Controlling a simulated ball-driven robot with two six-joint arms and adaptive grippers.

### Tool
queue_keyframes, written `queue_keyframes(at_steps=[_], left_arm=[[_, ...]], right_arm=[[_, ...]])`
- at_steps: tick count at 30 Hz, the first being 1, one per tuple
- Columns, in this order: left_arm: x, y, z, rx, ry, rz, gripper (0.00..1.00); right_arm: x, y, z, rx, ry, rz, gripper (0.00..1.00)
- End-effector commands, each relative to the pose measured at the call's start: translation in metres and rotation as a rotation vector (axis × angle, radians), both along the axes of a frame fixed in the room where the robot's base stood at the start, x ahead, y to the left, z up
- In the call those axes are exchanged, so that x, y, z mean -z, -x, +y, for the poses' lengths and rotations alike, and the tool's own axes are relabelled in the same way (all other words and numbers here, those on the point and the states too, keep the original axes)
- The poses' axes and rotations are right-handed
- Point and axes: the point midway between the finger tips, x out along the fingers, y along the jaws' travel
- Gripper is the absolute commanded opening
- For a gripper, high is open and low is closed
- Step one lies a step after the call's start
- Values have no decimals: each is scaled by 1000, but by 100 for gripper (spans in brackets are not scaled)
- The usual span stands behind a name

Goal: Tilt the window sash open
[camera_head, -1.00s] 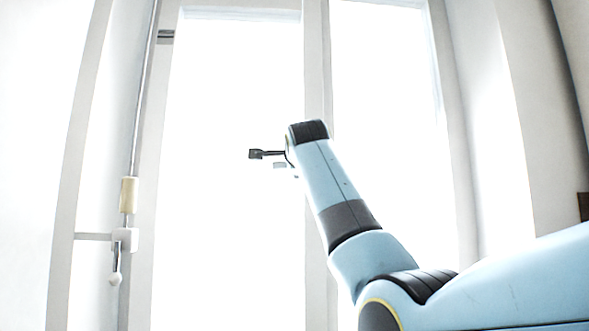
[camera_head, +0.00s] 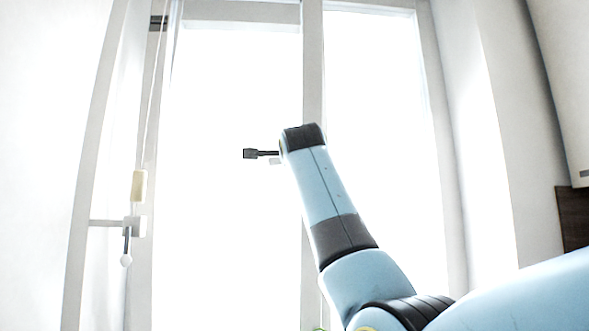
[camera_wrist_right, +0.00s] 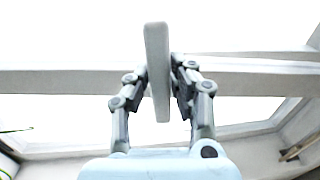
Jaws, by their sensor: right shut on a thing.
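The window fills the middle of the head view, with a bright left sash (camera_head: 235,180) and right pane (camera_head: 375,130) on either side of a pale upright frame (camera_head: 313,60). My right arm reaches up in front of it; its gripper fingers are largely hidden there. In the right wrist view my right gripper (camera_wrist_right: 161,82) is shut on a long, flat, pale window handle (camera_wrist_right: 157,40), with one finger on each side. The handle stands out across a white frame bar (camera_wrist_right: 60,82) behind it. I cannot tell the sash's tilt. My left gripper is not in view.
At the left of the head view, a thin cord or rod carries a cream grip (camera_head: 139,185), with a white bracket (camera_head: 134,226) and small knob below. A white wall (camera_head: 500,120) and dark brown panel (camera_head: 573,215) are at the right.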

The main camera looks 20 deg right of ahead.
Motion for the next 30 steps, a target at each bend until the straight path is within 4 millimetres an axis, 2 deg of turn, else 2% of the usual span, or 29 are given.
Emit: queue_keyframes(at_steps=[1, 4, 9, 10, 12, 15, 20, 24, 26, 30], left_arm=[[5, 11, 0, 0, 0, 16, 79], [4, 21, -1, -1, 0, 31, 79], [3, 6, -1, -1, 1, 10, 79], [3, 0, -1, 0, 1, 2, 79], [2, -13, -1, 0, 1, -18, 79], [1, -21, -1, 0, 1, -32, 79], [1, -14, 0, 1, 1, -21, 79], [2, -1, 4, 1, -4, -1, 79], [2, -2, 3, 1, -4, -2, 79], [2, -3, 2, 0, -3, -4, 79]], right_arm=[[9, 1, 3, -1, -7, 4, 0], [7, 1, 3, -2, -7, 2, 0], [6, 1, 3, -1, -7, 3, 0], [6, 1, 3, -1, -7, 3, 24], [6, 1, 3, -1, -6, 3, 33], [4, 2, 2, -1, -5, -1, 44], [2, 2, 2, 0, -3, -5, 44], [1, 4, 3, 0, -2, -7, 44], [2, 9, 5, -1, -3, -7, 44], [5, 30, 10, -1, -5, -9, 44]])
